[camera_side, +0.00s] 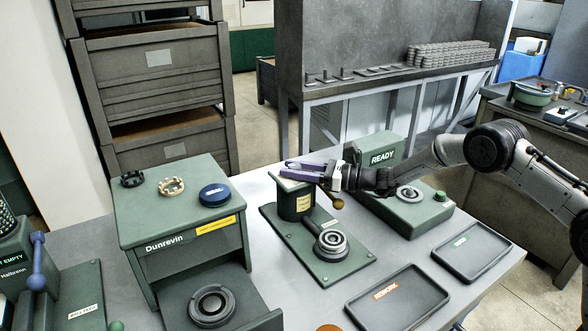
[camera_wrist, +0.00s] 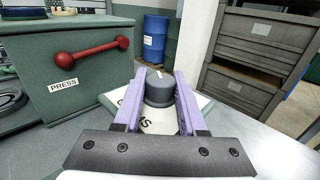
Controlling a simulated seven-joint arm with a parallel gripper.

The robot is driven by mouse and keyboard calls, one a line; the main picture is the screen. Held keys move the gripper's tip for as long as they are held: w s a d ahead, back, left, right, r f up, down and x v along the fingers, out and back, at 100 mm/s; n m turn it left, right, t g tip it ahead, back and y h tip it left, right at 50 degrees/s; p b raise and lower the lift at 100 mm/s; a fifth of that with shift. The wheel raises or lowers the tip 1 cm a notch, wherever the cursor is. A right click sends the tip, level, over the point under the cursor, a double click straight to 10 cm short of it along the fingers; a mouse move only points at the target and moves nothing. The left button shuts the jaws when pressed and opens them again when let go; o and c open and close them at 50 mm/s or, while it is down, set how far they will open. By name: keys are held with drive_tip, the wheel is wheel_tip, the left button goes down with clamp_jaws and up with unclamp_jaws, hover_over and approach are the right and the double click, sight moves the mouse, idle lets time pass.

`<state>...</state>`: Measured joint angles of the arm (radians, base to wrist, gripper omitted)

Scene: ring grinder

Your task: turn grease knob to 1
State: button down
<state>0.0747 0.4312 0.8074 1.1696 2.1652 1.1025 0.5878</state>
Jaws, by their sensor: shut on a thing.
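The grease knob (camera_wrist: 159,90) is a dark grey round knob with a pale mark on its top. It stands on a pale dial plate (camera_wrist: 155,122) with partly hidden dark lettering. My gripper (camera_wrist: 161,76) has its purple fingers on both sides of the knob, shut on it. There the fingers hide the knob. The number the mark points at cannot be read.
A green base plate (camera_side: 360,268) carries a ringed spindle (camera_side: 331,243) in front of the post. The Dunrevin press (camera_side: 180,215) stands left, with its red handle (camera_wrist: 92,53) in the wrist view. The READY box (camera_side: 405,215) is right. Two trays, one marked REWORK (camera_side: 398,318), lie front right.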

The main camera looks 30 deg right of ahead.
drive_tip(key=shift+n+g+y, duration=0.7)
drive_tip(key=shift+g+y, duration=0.1)
drive_tip(key=shift+c, duration=2.4)
unclamp_jaws()
drive_tip(key=shift+d, duration=0.1)
drive_tip(key=v, duration=1.3)
drive_tip(key=shift+s+d, duration=0.15)
drive_tip(key=shift+s, duration=0.15)
